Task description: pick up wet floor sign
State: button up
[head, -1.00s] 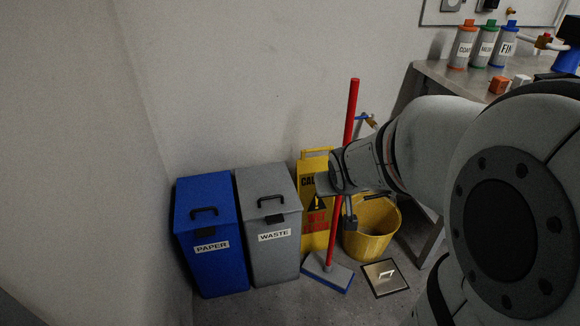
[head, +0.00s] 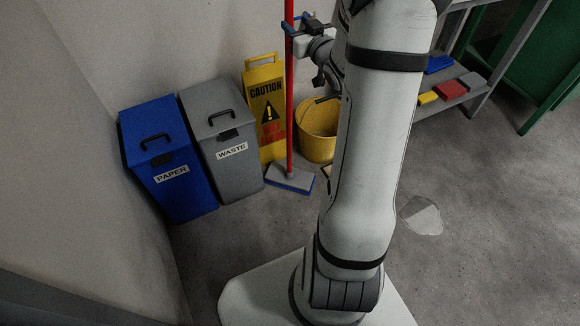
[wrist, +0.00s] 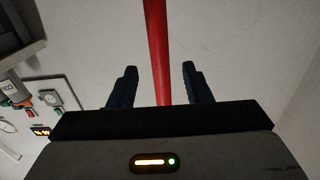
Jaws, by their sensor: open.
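The yellow wet floor sign (head: 266,112), marked CAUTION with a black warning triangle, stands upright between the grey waste bin and the yellow bucket in the head view. A red broom handle (head: 290,100) rises in front of its right edge. My gripper (head: 290,24) is open, high up at the broom handle, above and right of the sign. In the wrist view, the red handle (wrist: 157,45) shows between the two open fingers of my gripper (wrist: 159,70). The sign is not in the wrist view.
The broom head (head: 290,179) rests on the floor before the sign. A blue paper bin (head: 165,155) and grey waste bin (head: 222,140) stand left, a yellow bucket (head: 318,135) right. A puddle (head: 421,215) lies on open floor at right. A shelf (head: 470,95) holds coloured items.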

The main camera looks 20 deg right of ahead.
aim_at(291, 16)
jog(key=w, duration=0.3)
jog(key=w+b, duration=0.1)
jog(key=w, duration=0.1)
jog(key=shift+w+a+r, duration=0.1)
jog(key=shift+w+r, duration=0.05)
jog(key=shift+r, duration=0.15)
jog(key=shift+c, duration=0.3)
grip_shut()
jog(key=shift+r, duration=0.1)
dwell(0.6)
